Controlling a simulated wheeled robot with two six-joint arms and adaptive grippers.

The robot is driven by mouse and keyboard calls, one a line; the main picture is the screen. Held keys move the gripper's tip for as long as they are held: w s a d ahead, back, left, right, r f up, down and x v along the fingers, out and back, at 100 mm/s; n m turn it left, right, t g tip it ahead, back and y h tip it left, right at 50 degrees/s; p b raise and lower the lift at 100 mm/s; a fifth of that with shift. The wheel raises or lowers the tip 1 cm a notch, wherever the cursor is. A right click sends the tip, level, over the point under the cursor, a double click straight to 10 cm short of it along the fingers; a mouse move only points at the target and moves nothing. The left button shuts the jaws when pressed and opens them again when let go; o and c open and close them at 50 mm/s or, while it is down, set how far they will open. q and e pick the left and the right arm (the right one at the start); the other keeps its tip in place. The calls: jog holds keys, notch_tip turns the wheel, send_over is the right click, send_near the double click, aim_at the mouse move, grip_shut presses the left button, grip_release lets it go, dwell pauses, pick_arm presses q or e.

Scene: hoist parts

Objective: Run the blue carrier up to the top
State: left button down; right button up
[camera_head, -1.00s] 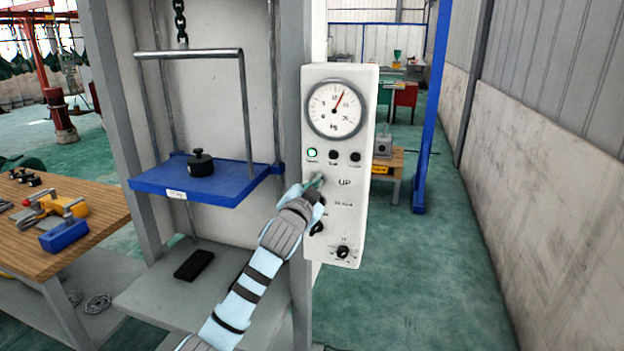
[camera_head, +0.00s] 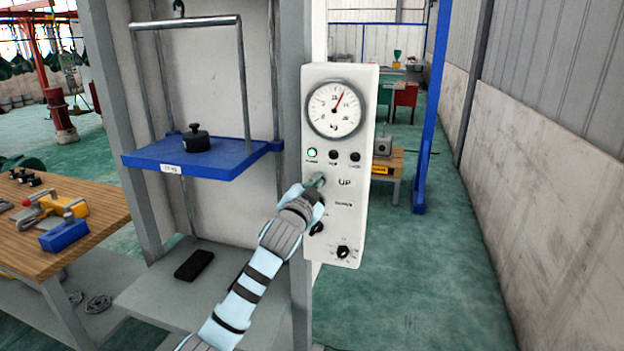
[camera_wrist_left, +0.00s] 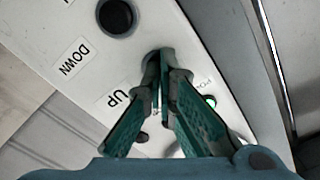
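The blue carrier (camera_head: 215,163) hangs from a grey frame (camera_head: 185,22) in the hoist bay at left in the head view. It looks roughly level, with a black weight (camera_head: 196,139) on it. The white control box (camera_head: 338,120) is on the post to its right. My left gripper (camera_head: 317,183) has its fingertips at the UP button, left of the UP label. In the left wrist view, its green fingers (camera_wrist_left: 164,72) come together at the tips, against the dark UP button (camera_wrist_left: 157,55), which they partly hide. They hold nothing. My right gripper is out of view.
A gauge (camera_head: 336,108) and a lit green lamp (camera_head: 311,153) are on the box. The dark DOWN button (camera_wrist_left: 116,17) is clear of my fingers. A dark block (camera_head: 194,265) lies on the hoist base. A wooden bench (camera_head: 95,222) stands at left.

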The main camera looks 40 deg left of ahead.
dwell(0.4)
pick_arm(q)
jog(key=shift+p+v, duration=0.4)
jog(key=shift+v, duration=0.65)
dwell(0.4)
